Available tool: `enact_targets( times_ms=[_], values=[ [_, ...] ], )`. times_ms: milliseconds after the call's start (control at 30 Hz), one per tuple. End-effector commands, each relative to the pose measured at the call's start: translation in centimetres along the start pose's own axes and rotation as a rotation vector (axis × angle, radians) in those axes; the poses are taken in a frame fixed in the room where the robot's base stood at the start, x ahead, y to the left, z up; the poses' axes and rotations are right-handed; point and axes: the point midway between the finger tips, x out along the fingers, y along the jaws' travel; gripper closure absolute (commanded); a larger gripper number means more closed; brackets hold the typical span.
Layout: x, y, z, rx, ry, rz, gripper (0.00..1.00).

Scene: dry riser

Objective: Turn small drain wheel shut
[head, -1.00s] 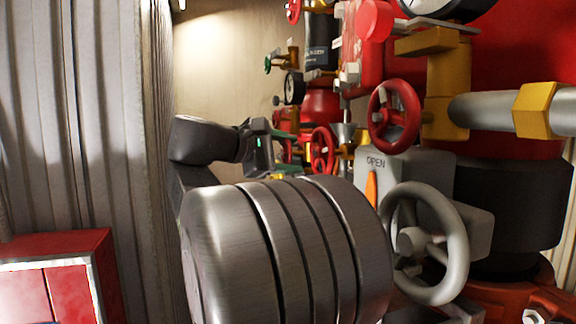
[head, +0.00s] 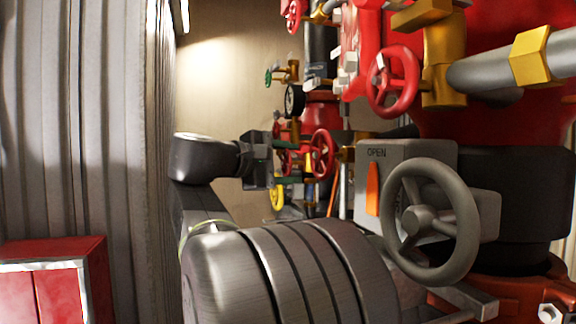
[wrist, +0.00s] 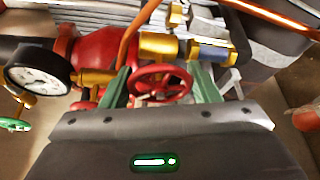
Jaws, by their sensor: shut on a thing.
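A small red handwheel (wrist: 160,83) with spokes and a hub sits between the two green fingers of my gripper (wrist: 160,72) in the wrist view. The fingers are shut on opposite sides of its rim. Its far side meets brass and red pipework. In the head view my gripper (head: 290,180) reaches right from the dark wrist, among red and yellow fittings at mid-picture. The held wheel is hard to make out there.
A large grey handwheel (head: 430,220) stands in front at the right, beside an OPEN indicator box. A red handwheel (head: 393,82) is above it. A pressure gauge (wrist: 37,80) is left in the wrist view.

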Motion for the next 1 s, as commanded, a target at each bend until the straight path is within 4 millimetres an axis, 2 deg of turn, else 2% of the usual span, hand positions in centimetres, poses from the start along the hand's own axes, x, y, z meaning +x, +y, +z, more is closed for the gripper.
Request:
enact_targets(
  times_ms=[33, 67, 100, 400, 567, 1000],
  values=[
    [0.0, -0.1, 0.0, 0.000, -0.001, -0.002, 0.68],
    [0.0, -0.1, 0.0, 0.000, -0.001, -0.002, 0.41],
    [0.0, -0.1, 0.0, 0.000, -0.001, -0.002, 0.36],
    [-0.1, 0.0, 0.0, -0.001, 0.000, -0.001, 0.36],
    [-1.3, -0.1, -0.1, 0.000, 0.002, 0.000, 0.36],
    [-9.0, -0.1, -0.2, -0.001, 0.005, 0.001, 0.36]
  ],
)
